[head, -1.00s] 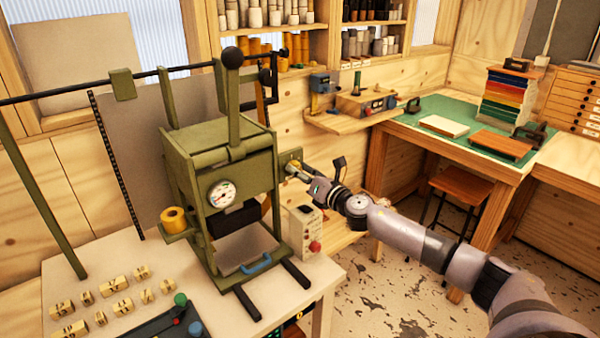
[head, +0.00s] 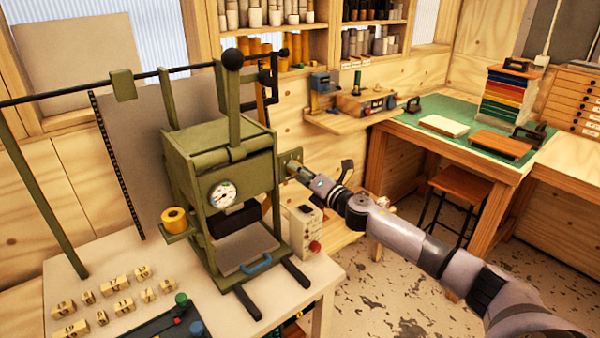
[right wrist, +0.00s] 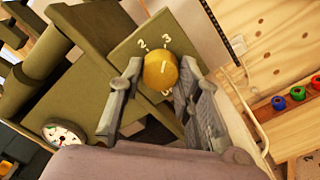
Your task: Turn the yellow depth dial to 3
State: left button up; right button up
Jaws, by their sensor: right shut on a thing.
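The yellow depth dial (right wrist: 160,72) is a round knob with a short white line on its face. It sits on an olive plate (right wrist: 125,50) with white numbers; a 2 and a 3 show above the knob, and another mark below it is partly covered. The line points roughly up toward the 2 and 3; I cannot tell exactly which number it meets. My right gripper (right wrist: 160,92) has one finger on each side of the dial and is shut on it. In the head view my right gripper (head: 298,173) is at the press's right side and hides most of the dial. My left gripper is not in view.
The olive press (head: 225,165) with a round gauge (head: 222,195) stands on a pale bench (head: 75,265). A control box (head: 306,228) with a red button is just below my right gripper. A roll of yellow foil (head: 175,220) and several brass blocks are on the left.

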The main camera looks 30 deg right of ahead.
jog(key=o, duration=1.2)
jog(key=shift+c, duration=0.2)
jog(key=s+d, duration=0.1)
jog(key=s, duration=1.1)
